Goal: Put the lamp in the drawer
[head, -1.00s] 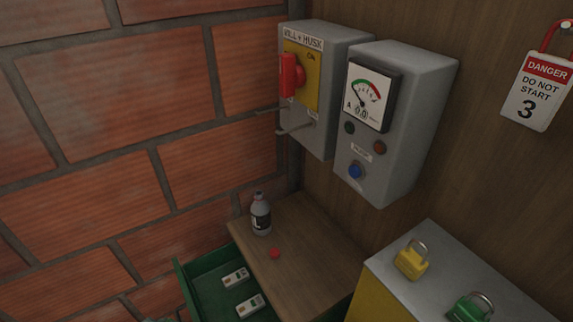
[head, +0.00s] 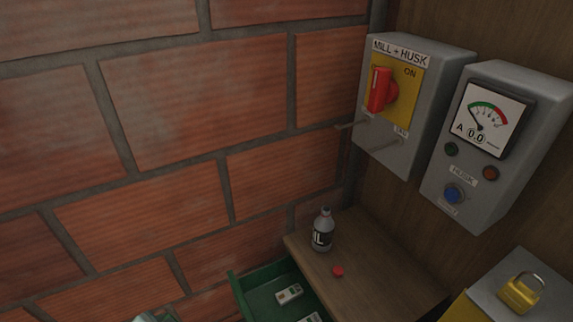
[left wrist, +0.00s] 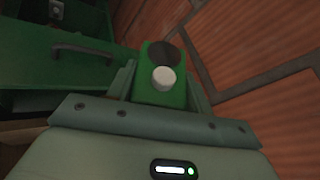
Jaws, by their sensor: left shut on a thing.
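My left gripper (left wrist: 160,92) is shut on the lamp (left wrist: 151,96), a green block with a dark round face and a white round knob, seen in the left wrist view. The green drawer (head: 240,295) stands open at the bottom of the head view, beside the wooden top, with small white boxes (head: 289,293) inside. In the left wrist view the drawer front (left wrist: 50,68), with a dark handle (left wrist: 85,50), is left of the lamp, apart from it. The lamp cannot be made out in the head view. My right gripper is in neither view.
A bottle (head: 323,231) and a small red object (head: 338,271) stand on the wooden top (head: 375,262) beside the drawer. A brick wall (head: 170,100) rises behind. A yellow padlock (head: 520,292) lies on a grey-topped box at the right. Switch boxes (head: 412,150) hang above.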

